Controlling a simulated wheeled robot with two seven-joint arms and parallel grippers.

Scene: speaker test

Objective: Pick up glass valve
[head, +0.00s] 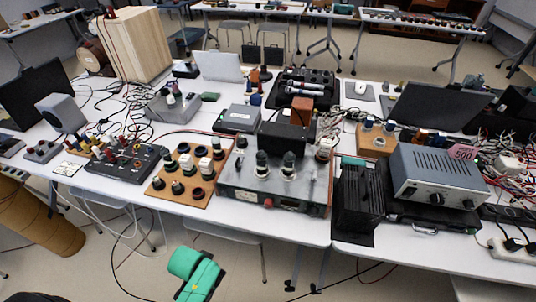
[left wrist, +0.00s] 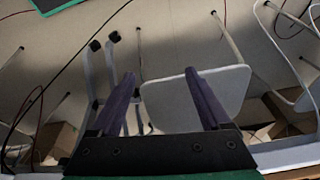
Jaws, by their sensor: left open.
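Two dark glass valves stand upright side by side on top of a grey metal amplifier chassis (head: 240,179) near the table's front edge in the head view. One is the left valve (head: 262,164), the other the right valve (head: 288,164). My left gripper (left wrist: 160,74) shows in the left wrist view with its two purple fingers apart and nothing between them. A green part of my arm shows low in the head view, below the table edge and well apart from the valves.
A wooden board with knobs (head: 178,192) stands left of the chassis. Black finned equipment (head: 357,200) and a grey metal box with dials (head: 437,177) stand to its right. A dark box (head: 287,137) is close behind the valves. A white chair (left wrist: 185,100) is below the gripper.

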